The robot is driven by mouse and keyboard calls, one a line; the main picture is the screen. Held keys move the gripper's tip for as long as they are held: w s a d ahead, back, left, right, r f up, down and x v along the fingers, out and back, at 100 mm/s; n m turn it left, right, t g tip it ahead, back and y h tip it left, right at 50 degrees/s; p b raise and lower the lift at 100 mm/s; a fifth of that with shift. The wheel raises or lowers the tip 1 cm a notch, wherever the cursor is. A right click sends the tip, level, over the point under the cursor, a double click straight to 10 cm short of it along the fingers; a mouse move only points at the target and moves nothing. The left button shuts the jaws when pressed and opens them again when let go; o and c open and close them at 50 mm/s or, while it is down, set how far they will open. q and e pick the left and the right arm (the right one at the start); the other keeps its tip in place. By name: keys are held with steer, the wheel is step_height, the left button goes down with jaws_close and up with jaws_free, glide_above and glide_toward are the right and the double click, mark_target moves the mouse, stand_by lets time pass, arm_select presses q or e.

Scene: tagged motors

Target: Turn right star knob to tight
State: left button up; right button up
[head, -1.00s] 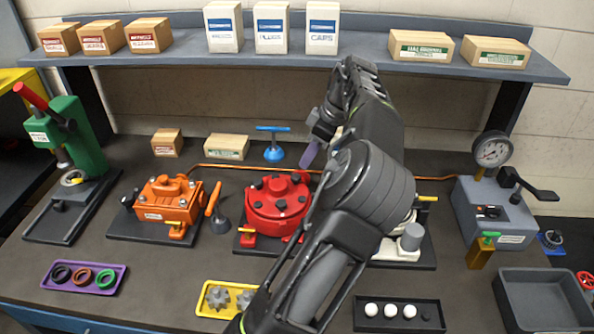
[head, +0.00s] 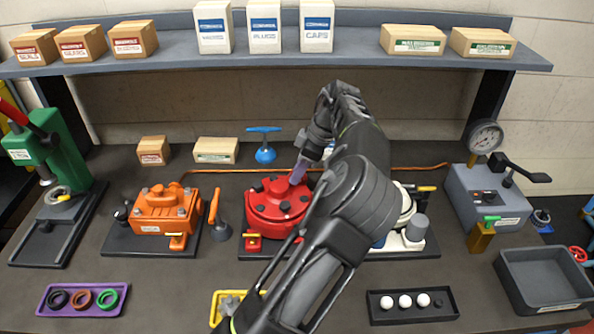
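A red round motor housing (head: 271,207) sits on a black base plate in the middle of the bench. Small dark knobs show on its top; one dark knob (head: 285,206) is near its front. Which is the right star knob I cannot tell. My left gripper (head: 298,173) points down at the back right of the red housing's top, its pale purple fingertips at or just above it. The fingers overlap, so their opening and any contact are unclear. My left arm hides the housing's right side. My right gripper is out of view.
An orange motor (head: 165,211) with an orange-handled tool stands left. A white motor (head: 402,240) is partly behind my arm. A blue T-handle (head: 265,146) stands behind the red housing. A black tray (head: 444,305) with white balls and a grey bin (head: 548,284) lie right.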

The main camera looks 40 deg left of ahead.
arm_select(q)
jaws_close()
stand_by(0.4)
